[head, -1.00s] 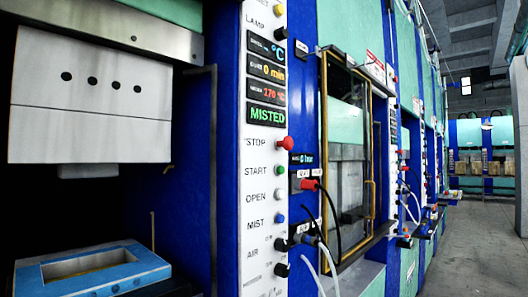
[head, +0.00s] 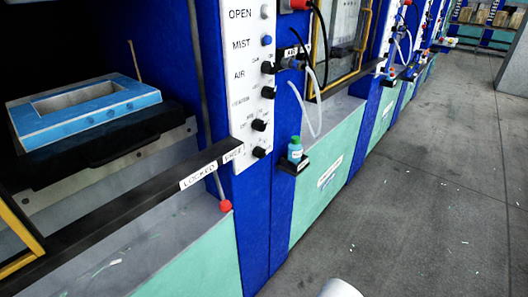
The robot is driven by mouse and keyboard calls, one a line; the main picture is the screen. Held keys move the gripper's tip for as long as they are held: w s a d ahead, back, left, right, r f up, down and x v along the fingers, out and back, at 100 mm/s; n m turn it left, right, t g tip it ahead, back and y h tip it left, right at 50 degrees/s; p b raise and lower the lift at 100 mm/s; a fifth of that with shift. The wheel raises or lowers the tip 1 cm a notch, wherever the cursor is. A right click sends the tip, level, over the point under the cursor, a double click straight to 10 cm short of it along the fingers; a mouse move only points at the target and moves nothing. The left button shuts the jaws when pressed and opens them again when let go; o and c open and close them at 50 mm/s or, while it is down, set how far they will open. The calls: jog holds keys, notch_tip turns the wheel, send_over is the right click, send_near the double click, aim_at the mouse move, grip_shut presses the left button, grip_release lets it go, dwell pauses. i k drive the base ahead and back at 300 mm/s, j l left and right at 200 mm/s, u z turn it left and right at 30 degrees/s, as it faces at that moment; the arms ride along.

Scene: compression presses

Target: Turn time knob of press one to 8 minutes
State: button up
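The white control panel (head: 252,100) of the nearest press stands left of centre. Its lower part carries several black rotary knobs in a column: one beside the AIR label (head: 267,68), one below it (head: 268,92), a third (head: 259,125) and a lowest one (head: 259,152). The small labels beside the lower knobs are too blurred to read, so I cannot tell which is the time knob or its setting. The display is out of view. A white rounded piece (head: 340,289), perhaps part of my arm, shows at the bottom edge. My gripper is not in view.
White hoses hang nearby. The grey floor (head: 430,200) at right is open.

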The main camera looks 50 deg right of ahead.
aim_at(260, 153)
jog(key=i+l+z, duration=0.1)
jog(key=z, duration=0.7)
jog(key=i+l+z, duration=0.1)
jog(key=z, duration=0.35)
jog(key=i+z, duration=0.15)
jog(key=z, duration=0.25)
